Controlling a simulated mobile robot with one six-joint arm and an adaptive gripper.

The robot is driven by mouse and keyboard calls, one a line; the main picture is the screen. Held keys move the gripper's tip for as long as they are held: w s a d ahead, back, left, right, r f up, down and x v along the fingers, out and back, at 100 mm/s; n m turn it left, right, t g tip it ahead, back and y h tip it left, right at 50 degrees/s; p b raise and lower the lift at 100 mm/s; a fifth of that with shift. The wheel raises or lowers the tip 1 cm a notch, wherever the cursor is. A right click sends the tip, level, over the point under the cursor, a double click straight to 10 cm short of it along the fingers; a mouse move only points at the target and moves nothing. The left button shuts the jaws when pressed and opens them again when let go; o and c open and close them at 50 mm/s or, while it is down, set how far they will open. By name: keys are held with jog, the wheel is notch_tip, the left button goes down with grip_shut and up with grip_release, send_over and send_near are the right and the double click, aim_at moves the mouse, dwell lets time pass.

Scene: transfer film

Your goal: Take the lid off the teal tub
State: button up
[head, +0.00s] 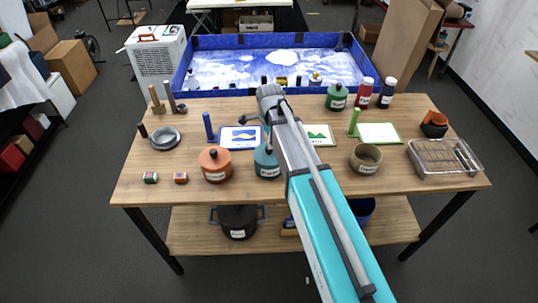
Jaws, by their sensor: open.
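The teal tub (267,170) stands near the middle front of the table in the head view, with a white label on its front. Its lid (262,155) appears to be on, but my arm covers the right side and part of the top. My arm reaches over the table from the lower right. My gripper (266,136) is small and mostly hidden by the arm, just above and behind the tub. It is open. I cannot tell whether its fingers touch the lid.
An orange lidded tub (215,165) stands left of the teal tub. An olive bowl (366,160) and a wire rack (445,158) are to the right. A green lidded tub (337,97) and bottles stand behind.

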aim_at(269, 151)
jog(key=shift+f, duration=0.1)
jog(key=f+b, duration=0.3)
jog(key=shift+w+a+f, duration=0.1)
jog(key=shift+w, duration=0.15)
jog(key=shift+f+b, duration=0.95)
jog(key=shift+b, duration=0.15)
jog(key=c, duration=1)
